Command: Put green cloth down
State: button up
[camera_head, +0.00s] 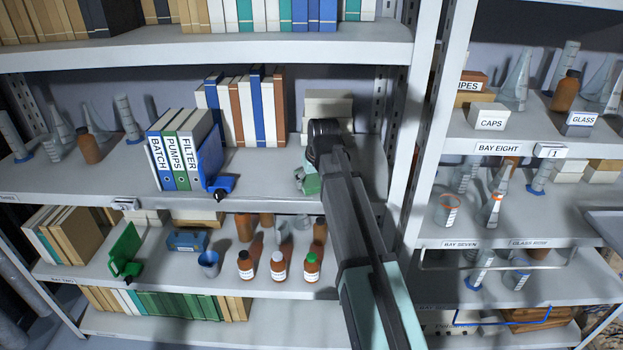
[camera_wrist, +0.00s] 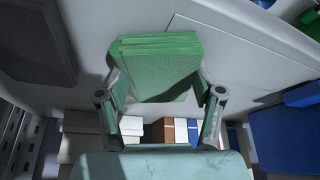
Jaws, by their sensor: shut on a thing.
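The green cloth (camera_head: 311,184) is a folded, layered pad at the end of my arm, over the middle shelf in the head view. It also shows in the wrist view (camera_wrist: 158,60), between the two fingers. My gripper (camera_wrist: 160,84) is shut on the cloth, with a finger at each side. In the head view my wrist and forearm hide most of the gripper. The shelf surface (camera_wrist: 235,50) lies close behind the cloth in the wrist view. I cannot tell whether the cloth touches it.
Binders (camera_head: 184,150) and a blue holder (camera_head: 222,182) stand left of the cloth. White boxes (camera_head: 328,104) stand behind my wrist, and a row of books (camera_head: 245,107) is at the back. A shelf upright (camera_head: 418,130) is on the right. Bare shelf lies between the blue holder and the cloth.

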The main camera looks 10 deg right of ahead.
jog(key=shift+f, duration=0.2)
jog(key=o, duration=1.2)
jog(key=shift+r, duration=0.2)
jog(key=b+v, duration=0.2)
jog(key=v, duration=1)
jog(key=shift+b, duration=0.3)
jog(key=shift+f, duration=0.15)
